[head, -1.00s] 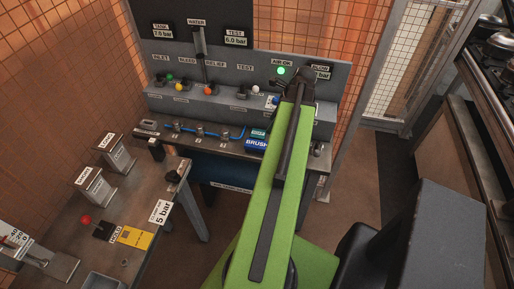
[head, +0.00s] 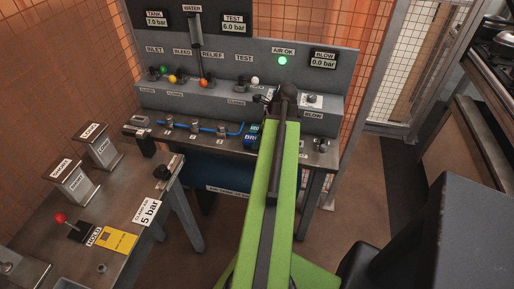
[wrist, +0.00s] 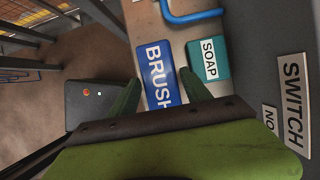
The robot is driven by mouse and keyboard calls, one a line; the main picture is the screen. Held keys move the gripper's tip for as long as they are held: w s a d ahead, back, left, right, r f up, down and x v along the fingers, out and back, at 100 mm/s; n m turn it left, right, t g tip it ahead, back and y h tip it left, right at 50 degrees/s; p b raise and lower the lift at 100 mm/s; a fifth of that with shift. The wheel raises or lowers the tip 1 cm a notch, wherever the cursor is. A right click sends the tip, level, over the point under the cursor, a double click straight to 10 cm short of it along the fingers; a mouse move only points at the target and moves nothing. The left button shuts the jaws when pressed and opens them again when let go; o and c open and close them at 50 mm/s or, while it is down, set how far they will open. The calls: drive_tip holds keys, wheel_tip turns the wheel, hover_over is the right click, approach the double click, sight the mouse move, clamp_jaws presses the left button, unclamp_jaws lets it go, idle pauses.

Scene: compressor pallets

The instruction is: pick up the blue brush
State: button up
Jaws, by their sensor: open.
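The blue brush (wrist: 159,72) is a flat blue piece with BRUSH in white letters, in the middle of the wrist view. In the head view its left part (head: 249,139) shows on the grey bench, and my arm hides the rest. My gripper (wrist: 160,77) is open in the wrist view. Its two green fingertips appear on either side of the blue piece, with nothing held. I cannot tell how far above it they are. In the head view my arm hides the fingertips.
A teal piece lettered SOAP (wrist: 207,60) lies close beside the brush, by the right fingertip. A blue hose (wrist: 190,14) runs just beyond. The valve panel (head: 225,97) stands behind the bench. Another bench (head: 133,215) with a red-knobbed lever is at left.

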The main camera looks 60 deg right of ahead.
drive_tip(key=shift+b+x, duration=0.5)
drive_tip(key=shift+x, duration=0.75)
drive_tip(key=shift+r, duration=0.15)
drive_tip(key=shift+c, duration=0.2)
drive_tip(key=c, duration=1.2)
